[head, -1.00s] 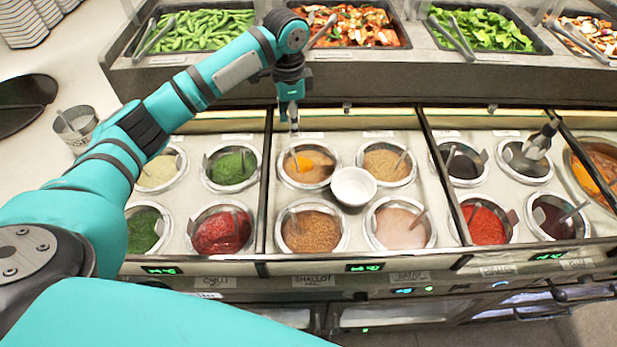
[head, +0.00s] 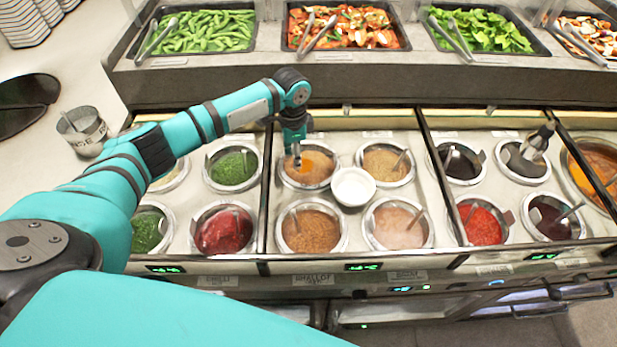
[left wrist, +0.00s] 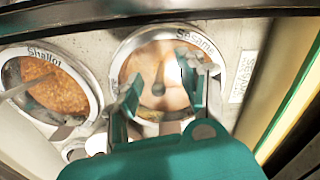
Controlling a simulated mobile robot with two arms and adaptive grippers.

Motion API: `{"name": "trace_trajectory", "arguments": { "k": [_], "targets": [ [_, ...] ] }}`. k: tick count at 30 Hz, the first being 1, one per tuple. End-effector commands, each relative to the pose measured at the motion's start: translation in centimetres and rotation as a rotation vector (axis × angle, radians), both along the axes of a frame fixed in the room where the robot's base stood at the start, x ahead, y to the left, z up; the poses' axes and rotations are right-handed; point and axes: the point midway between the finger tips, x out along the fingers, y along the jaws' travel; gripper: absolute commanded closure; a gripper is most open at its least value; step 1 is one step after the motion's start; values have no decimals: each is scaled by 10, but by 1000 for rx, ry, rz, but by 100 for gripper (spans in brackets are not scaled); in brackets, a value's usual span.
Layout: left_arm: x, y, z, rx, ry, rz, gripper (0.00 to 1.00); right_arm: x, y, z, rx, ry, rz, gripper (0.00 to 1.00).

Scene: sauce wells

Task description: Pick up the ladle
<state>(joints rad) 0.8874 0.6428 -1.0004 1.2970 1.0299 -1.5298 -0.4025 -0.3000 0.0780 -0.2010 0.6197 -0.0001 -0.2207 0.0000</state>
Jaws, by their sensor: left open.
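My left gripper (head: 297,158) points down over the back-left well (head: 308,168) of the middle section, which has an orange patch in it. In the left wrist view the gripper (left wrist: 160,90) is open, its two fingers apart above this well, whose rim (left wrist: 118,62) is labelled Sesame. A thin grey ladle (left wrist: 158,78) stands in the pale brown sauce and shows between the fingers. I cannot tell whether they touch it. In the head view the gripper largely hides this ladle. My right gripper is not in view.
A white bowl (head: 352,187) sits close by on the right, between the wells. The shallot well (head: 311,227), with its own ladle, is in front. Dark dividers (head: 270,190) separate the sections. A raised shelf (head: 350,75) with food trays stands behind.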

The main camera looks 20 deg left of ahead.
Motion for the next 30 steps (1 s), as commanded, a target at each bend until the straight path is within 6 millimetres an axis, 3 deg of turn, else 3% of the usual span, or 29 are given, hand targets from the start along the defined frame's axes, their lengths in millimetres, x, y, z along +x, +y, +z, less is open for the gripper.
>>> {"name": "trace_trajectory", "arguments": {
  "k": [3,12,23,30],
  "targets": [
    [0,0,0,0,0,-1,62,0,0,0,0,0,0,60],
    [0,0,0,0,0,-1,100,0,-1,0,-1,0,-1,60],
    [0,0,3,0,-1,-1,100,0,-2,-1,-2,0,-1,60],
    [2,0,39,-1,-5,-1,100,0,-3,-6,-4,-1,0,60]
  ]
}}
